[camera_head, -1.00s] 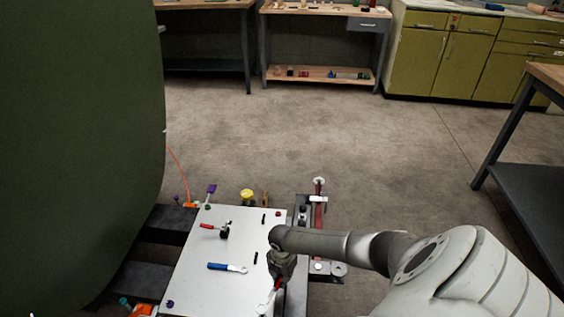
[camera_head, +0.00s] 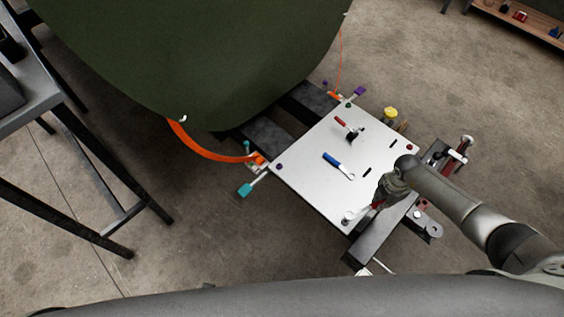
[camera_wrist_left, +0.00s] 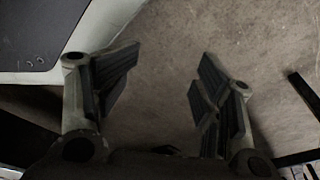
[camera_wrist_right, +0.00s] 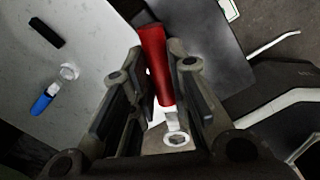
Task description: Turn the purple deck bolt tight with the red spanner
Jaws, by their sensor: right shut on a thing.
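The purple deck bolt (camera_head: 279,167) sits at the left corner of the pale deck plate (camera_head: 310,180) in the head view. My right gripper (camera_head: 381,200) is shut on the red spanner (camera_head: 377,206) near the plate's lower right edge, well apart from the purple bolt. The spanner's ring end (camera_head: 348,216) points left, over the plate's near corner. In the right wrist view the red handle (camera_wrist_right: 152,62) lies between the fingers, with the metal ring (camera_wrist_right: 176,140) below. My left gripper (camera_wrist_left: 150,85) is open and empty above the floor in its wrist view; the head view does not show it.
A blue-handled spanner (camera_head: 332,159) and another red-handled tool (camera_head: 341,121) lie on the plate. A red bolt (camera_head: 409,147) sits at its right corner. A teal-handled clamp (camera_head: 246,189) and orange strap (camera_head: 205,149) are left of it. The green fuselage (camera_head: 200,60) stands behind.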

